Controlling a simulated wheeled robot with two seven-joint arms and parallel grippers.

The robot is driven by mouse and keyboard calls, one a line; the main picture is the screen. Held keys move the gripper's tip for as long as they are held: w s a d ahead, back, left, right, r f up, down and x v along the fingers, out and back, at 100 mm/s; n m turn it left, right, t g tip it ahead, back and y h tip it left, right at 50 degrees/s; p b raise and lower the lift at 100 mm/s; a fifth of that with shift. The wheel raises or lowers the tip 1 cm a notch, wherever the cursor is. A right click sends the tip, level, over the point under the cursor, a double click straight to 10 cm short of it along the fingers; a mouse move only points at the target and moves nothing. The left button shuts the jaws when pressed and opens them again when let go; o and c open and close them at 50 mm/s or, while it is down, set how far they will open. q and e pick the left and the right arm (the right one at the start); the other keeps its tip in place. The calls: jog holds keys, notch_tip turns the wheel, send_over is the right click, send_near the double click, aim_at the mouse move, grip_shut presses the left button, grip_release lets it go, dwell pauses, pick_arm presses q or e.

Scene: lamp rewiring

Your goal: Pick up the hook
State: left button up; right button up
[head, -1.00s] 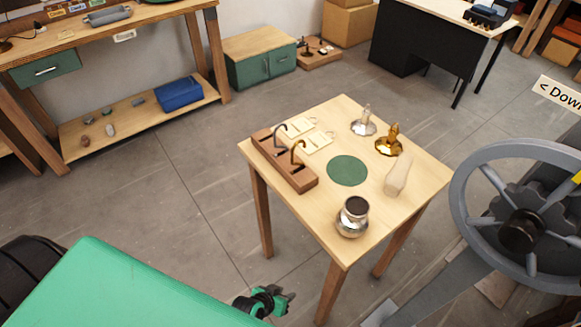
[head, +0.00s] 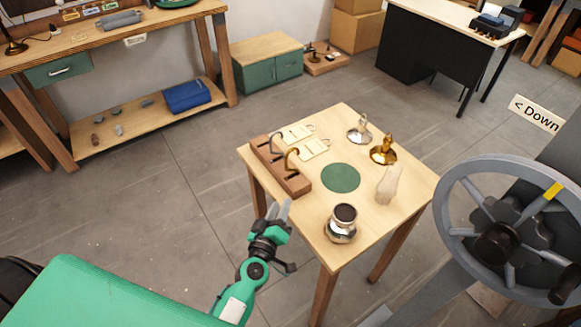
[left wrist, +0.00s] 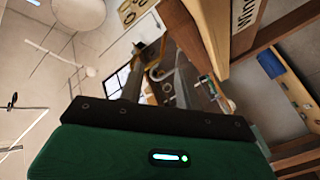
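Two hooks stand in a wooden rack (head: 293,181) at the left edge of the small table: a dark grey hook (head: 274,139) behind and a brass-coloured hook (head: 288,154) in front. The frames do not show which one the task means. My left gripper (head: 280,209) is just off the table's near-left edge, in front of the rack and apart from both hooks. Its fingers point up, and the left wrist view shows them spread with an empty gap (left wrist: 157,82). My right gripper is not in view.
The table (head: 370,217) also holds a green round mat (head: 341,178), a silver-coloured pot (head: 341,231), a pale bottle-like piece (head: 388,185), a silver lamp part (head: 359,130), a brass one (head: 383,150) and pale tags (head: 313,149). A large handwheel (head: 450,232) stands at the right.

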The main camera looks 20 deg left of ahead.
pick_arm(q)
jog(key=p, duration=0.1)
send_near(290, 170)
jog(key=shift+n+y, duration=0.3)
jog(key=w, duration=0.4)
jog(key=shift+w+d+f, duration=0.2)
jog(key=shift+d+f, duration=0.1)
jog(key=shift+w, duration=0.65)
jog(key=w, duration=0.2)
jog(key=w+a+p, duration=0.1)
jog(key=w, duration=0.1)
jog(key=shift+w, duration=0.35)
jog(key=shift+d+r, duration=0.1)
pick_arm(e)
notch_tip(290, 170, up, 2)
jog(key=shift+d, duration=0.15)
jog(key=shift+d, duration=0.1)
pick_arm(q)
grip_shut()
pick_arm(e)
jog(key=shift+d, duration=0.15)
